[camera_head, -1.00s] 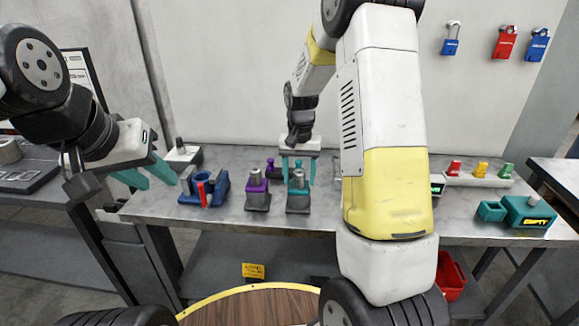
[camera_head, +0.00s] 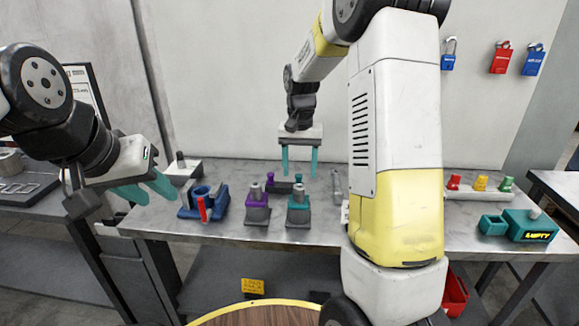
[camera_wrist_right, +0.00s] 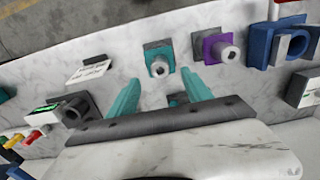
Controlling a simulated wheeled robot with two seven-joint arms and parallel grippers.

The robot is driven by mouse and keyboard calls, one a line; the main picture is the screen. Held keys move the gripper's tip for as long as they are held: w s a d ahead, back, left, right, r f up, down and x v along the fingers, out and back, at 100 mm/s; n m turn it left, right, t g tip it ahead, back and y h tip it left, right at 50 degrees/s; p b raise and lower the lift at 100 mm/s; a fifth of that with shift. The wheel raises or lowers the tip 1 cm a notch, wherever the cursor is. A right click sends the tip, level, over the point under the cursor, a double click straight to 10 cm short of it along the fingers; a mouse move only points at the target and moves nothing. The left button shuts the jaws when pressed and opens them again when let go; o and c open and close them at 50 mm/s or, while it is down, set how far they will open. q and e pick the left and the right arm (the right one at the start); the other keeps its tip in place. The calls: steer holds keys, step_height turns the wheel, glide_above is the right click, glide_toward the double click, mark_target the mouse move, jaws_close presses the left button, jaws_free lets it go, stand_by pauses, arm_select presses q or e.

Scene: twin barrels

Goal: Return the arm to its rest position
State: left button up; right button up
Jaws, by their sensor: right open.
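My right gripper (camera_head: 300,160) hangs fingers-down above the back of the table. Its two teal fingers are apart with nothing between them. In the right wrist view the open fingers (camera_wrist_right: 160,95) point toward the teal-collared barrel (camera_wrist_right: 158,60), with the purple-collared barrel (camera_wrist_right: 222,48) beside it. In the head view the purple barrel (camera_head: 257,206) and the teal barrel (camera_head: 298,207) stand upright on the table in front of the gripper, apart from it. My left gripper (camera_head: 155,190) is at the table's left end, its teal fingers apart and empty.
A blue fixture with a red part (camera_head: 203,203) stands left of the barrels. A rack with red, yellow and green pieces (camera_head: 480,190) and a teal box reading EMPTY (camera_head: 530,226) are at the right. Padlocks (camera_head: 500,58) hang on the wall. My right arm covers the table's middle right.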

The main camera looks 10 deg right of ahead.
steer(key=s+r+n+t+y, duration=0.2)
steer(key=s+r+t, duration=0.1)
steer(key=s+r, duration=0.85)
steer(key=s+a+r+n+t, duration=0.1)
steer(key=s+a+t, duration=0.1)
steer(key=s, duration=1)
steer(key=shift+s+n+t, duration=0.3)
steer(key=shift+n+t, duration=0.1)
steer(key=shift+t, duration=0.2)
